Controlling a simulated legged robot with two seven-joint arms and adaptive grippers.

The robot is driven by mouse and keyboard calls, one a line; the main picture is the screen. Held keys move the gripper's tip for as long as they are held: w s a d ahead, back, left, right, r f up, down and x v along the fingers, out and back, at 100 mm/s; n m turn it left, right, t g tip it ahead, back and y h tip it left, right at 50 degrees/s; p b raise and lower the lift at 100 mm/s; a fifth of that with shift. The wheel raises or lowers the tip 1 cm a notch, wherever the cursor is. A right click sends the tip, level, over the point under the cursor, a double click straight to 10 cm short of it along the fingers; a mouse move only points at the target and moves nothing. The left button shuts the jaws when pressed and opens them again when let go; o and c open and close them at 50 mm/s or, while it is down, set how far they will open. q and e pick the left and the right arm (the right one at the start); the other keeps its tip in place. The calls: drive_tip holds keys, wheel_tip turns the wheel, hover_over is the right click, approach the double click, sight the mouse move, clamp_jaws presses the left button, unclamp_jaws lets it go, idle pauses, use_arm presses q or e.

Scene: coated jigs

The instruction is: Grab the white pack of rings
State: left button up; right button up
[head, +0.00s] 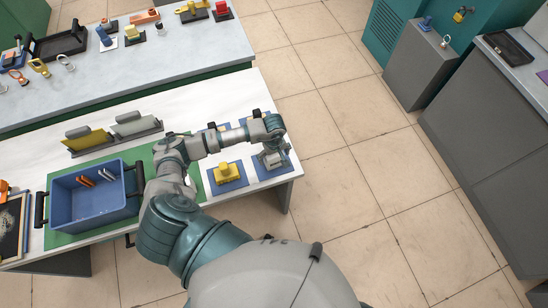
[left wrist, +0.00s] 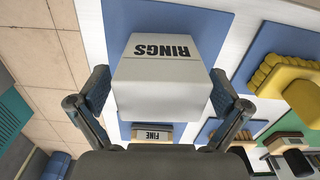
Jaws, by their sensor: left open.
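The white pack of rings (left wrist: 160,75), a box marked RINGS, stands on a blue mat (left wrist: 215,22) in the left wrist view. My left gripper (left wrist: 160,84) is open, with one finger on each side of the pack. A gap shows beside the left finger; whether the right finger touches the pack I cannot tell. In the head view my left gripper (head: 271,158) is low over the blue mat at the table's right end and mostly hides the pack. My right gripper is not in view.
A yellow object (head: 228,172) sits on a neighbouring blue mat. A small box marked FINE (left wrist: 152,133) is close to the pack. A blue bin (head: 92,213) with several pieces stands to the left. Open floor lies right of the table.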

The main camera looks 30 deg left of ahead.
use_arm(q)
drive_tip(key=shift+a, duration=0.1)
drive_tip(key=c, duration=1.3)
drive_tip(key=shift+r, duration=0.1)
